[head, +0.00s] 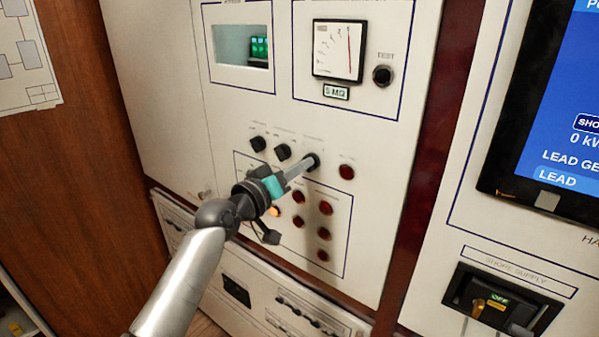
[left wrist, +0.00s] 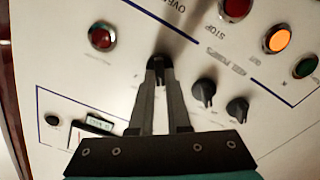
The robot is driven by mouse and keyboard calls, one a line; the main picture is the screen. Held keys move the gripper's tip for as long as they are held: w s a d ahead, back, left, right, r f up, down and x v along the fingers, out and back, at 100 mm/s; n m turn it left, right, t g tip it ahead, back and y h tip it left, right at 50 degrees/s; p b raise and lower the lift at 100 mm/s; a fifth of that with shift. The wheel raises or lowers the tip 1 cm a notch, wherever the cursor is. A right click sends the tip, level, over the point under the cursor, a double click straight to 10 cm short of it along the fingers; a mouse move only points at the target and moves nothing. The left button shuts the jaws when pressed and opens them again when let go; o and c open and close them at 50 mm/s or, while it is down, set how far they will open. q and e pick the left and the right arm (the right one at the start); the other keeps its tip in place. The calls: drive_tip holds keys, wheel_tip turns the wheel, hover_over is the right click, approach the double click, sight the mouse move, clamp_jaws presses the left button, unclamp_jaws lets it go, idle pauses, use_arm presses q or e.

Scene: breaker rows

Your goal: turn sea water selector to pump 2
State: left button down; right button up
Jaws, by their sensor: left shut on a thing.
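Three small black selector knobs sit in a row on the white panel. My left gripper (head: 310,163) reaches in from the lower left and is shut on the rightmost knob (head: 315,158). In the left wrist view its two fingers (left wrist: 160,75) close around this same knob (left wrist: 157,62), which is partly hidden. The other two knobs, the left one (head: 258,143) and the middle one (head: 283,152), stand free beside it. The labels above the knobs are too small to read, so I cannot tell which position the held knob points to. My right gripper is not in view.
A red button (head: 347,172) is just right of the held knob. Below are several red lamps (head: 325,208) and a lit orange lamp (left wrist: 278,38). A gauge (head: 338,50) and a test button (head: 382,75) are above. A blue screen (head: 560,100) is at the right.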

use_arm(q)
drive_tip(key=shift+s+d+m+b, duration=0.1)
drive_tip(key=shift+m+b, duration=0.35)
drive_tip(key=shift+m, duration=3.45)
drive_tip(key=shift+d+m+b, duration=0.1)
drive_tip(key=shift+m+b, duration=0.3)
drive_tip(key=shift+m, duration=3.5)
drive_tip(key=c, duration=0.9)
unclamp_jaws()
drive_tip(key=b+v, duration=0.2)
drive_tip(key=v, duration=1.3)
drive_tip(key=shift+s+a, duration=0.1)
drive_tip(key=shift+s, duration=0.05)
